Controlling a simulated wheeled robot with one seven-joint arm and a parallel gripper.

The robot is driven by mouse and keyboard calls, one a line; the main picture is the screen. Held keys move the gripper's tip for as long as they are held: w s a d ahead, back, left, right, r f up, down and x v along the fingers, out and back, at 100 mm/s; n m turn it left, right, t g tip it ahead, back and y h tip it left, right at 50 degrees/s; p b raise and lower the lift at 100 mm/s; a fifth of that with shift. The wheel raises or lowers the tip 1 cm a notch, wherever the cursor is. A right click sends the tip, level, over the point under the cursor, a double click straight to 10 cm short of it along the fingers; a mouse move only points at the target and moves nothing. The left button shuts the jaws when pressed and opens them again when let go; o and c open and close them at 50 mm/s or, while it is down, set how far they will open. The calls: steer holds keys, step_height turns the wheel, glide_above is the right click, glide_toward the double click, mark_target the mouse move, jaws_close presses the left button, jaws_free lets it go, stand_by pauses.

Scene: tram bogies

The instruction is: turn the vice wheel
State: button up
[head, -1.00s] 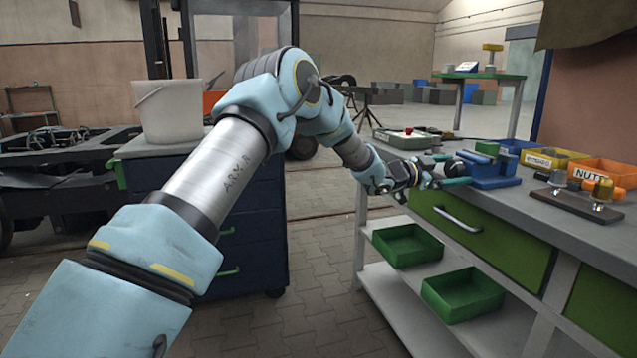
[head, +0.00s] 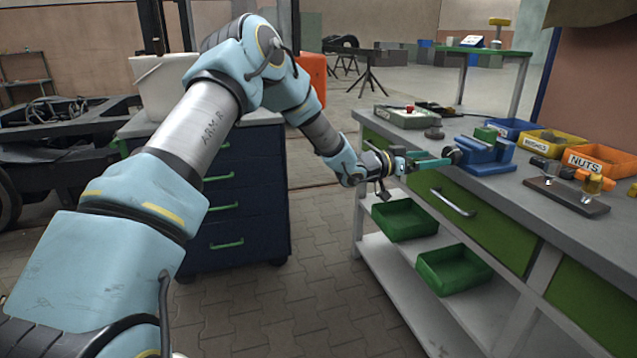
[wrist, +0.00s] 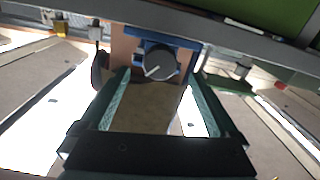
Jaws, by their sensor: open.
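The blue vice (head: 487,155) stands at the front edge of the workbench in the head view. Its dark round wheel (head: 456,156) faces my gripper. In the wrist view, the wheel (wrist: 158,62) shows as a dark disc with a pale bar mark, in front of the blue vice body (wrist: 187,57). My gripper (head: 448,159) has teal fingers pointing at the wheel. In the wrist view, the fingers (wrist: 157,78) are spread wide and empty, with the wheel centred between their tips. Whether the tips reach around the wheel, I cannot tell.
The workbench (head: 455,185) holds a brushes bin (head: 551,142), a nuts bin (head: 598,160) and a board with brass fittings (head: 566,195) to the right of the vice. A grey box (head: 407,117) lies behind. Green trays (head: 404,219) sit on the shelf below.

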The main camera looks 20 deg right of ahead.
steer(key=w+a+f+n+t+y+b, duration=0.1)
steer(key=w+a+f+n+t+y, duration=0.1)
steer(key=a, duration=0.6)
steer(key=w+a+f+n+t+y+b, duration=0.2)
steer(key=w+a+t+y, duration=0.1)
steer(key=a, duration=0.6)
steer(key=w+a+f+n+t+y+b, duration=0.1)
steer(key=w+a+f+n+t+y, duration=0.1)
steer(key=w+a, duration=0.4)
steer(key=shift+w+a+f+y, duration=0.45)
steer(key=shift+a+y, duration=0.45)
steer(key=shift+a, duration=0.8)
steer(key=shift+s+f, duration=0.1)
